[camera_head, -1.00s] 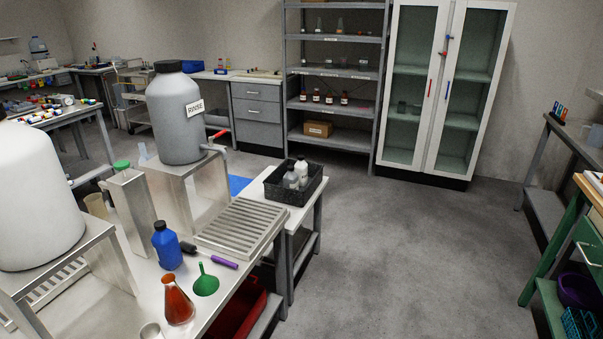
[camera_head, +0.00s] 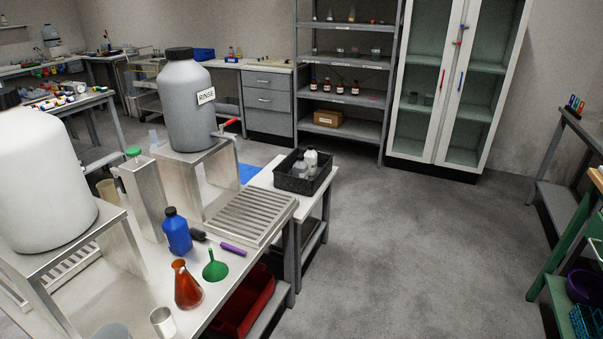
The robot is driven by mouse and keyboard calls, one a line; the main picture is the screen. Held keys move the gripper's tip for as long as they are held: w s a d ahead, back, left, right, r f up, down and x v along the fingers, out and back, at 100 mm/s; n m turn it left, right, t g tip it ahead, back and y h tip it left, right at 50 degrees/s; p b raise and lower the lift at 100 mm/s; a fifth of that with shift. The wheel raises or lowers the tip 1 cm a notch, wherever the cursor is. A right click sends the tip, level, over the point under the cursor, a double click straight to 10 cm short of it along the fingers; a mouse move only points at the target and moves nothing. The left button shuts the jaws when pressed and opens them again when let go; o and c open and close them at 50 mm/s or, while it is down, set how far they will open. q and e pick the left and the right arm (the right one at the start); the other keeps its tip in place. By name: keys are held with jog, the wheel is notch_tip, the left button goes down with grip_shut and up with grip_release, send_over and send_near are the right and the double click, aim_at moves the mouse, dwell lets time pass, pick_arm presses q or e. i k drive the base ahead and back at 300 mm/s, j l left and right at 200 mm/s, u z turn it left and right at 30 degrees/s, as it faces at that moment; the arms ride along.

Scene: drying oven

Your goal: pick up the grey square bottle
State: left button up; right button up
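A black crate (camera_head: 291,184) stands on the end of a white side table, near the middle of the view. Two small bottles stand upright in it: a greyish one (camera_head: 300,169) and a white one (camera_head: 311,158) just behind it. Their lower parts are hidden by the crate wall. The greyish one may be the grey square bottle, but it is too small to be sure of its shape. Neither of my grippers is in view.
A steel bench on the left holds a large grey RINSE container (camera_head: 186,110), a white drum (camera_head: 40,185), a blue bottle (camera_head: 177,232), a red-orange flask (camera_head: 187,286) and a green funnel (camera_head: 215,266). The floor (camera_head: 410,240) right of the crate is clear.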

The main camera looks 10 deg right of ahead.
aim_at(300, 168)
jog(key=i+l+z, duration=0.55)
jog(key=i, duration=0.25)
jog(key=i+z, duration=0.25)
jog(key=i, duration=0.15)
jog(key=i+l+z, duration=0.15)
jog(key=i, duration=1.5)
jog(key=i+u, duration=0.25)
jog(key=i, duration=0.3)
jog(key=i+l+u, duration=0.15)
jog(key=i+u, duration=0.15)
jog(key=i, duration=0.25)
jog(key=i+l+u, duration=0.25)
jog(key=i, duration=0.25)
jog(key=i+u, duration=0.2)
jog(key=u, duration=0.25)
jog(key=i+l+u, duration=0.15)
jog(key=u, duration=0.35)
jog(key=i+l+u, duration=0.15)
jog(key=u, duration=0.3)
jog(key=i+l+u, duration=0.15)
jog(key=l+u, duration=0.3)
jog(key=j, duration=0.15)
